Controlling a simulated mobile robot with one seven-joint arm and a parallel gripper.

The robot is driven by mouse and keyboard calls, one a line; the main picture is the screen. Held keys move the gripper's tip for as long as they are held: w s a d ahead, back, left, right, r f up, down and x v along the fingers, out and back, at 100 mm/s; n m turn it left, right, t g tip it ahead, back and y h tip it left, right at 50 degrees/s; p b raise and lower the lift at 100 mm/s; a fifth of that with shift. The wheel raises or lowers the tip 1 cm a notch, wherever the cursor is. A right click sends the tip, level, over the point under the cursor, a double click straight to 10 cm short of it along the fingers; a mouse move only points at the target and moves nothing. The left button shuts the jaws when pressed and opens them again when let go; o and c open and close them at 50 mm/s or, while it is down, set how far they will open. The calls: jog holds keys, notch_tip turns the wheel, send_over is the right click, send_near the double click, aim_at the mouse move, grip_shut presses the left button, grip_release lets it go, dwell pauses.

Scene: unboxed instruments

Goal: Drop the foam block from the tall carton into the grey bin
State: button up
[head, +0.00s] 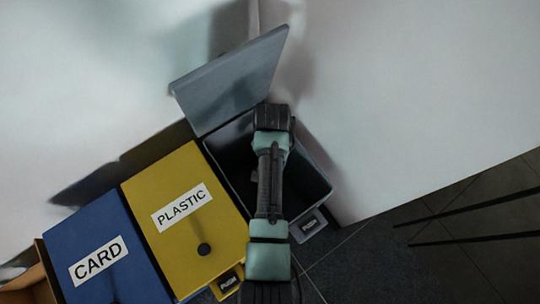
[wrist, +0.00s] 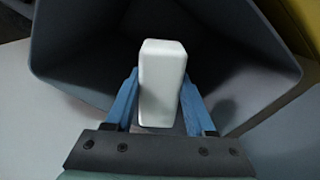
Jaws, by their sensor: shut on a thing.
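The foam block (wrist: 162,82) is a white, upright-looking rectangular piece between the two blue fingers of my gripper (wrist: 162,105) in the wrist view. My gripper is shut on it. The grey bin (head: 318,187) stands open in the head view, its lid (head: 235,80) raised at the back. My arm reaches over the bin, and hides the fingers and the block in the head view. In the wrist view the dark inside of the grey bin (wrist: 85,65) lies beyond and around the block. The tall carton cannot be made out for certain.
A yellow bin labelled PLASTIC (head: 180,245) stands left of the grey bin, lid shut. A blue bin labelled CARD (head: 95,240) stands further left, also shut. A brown edge (head: 38,280) shows at the lower left. Pale walls rise behind; dark tiled floor (head: 420,260) lies to the right.

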jog(key=o, duration=1.4)
jog(key=shift+r, duration=0.15)
notch_tip(320, 180, up, 13)
jog(key=p, duration=0.5)
jog(key=shift+p, duration=0.3)
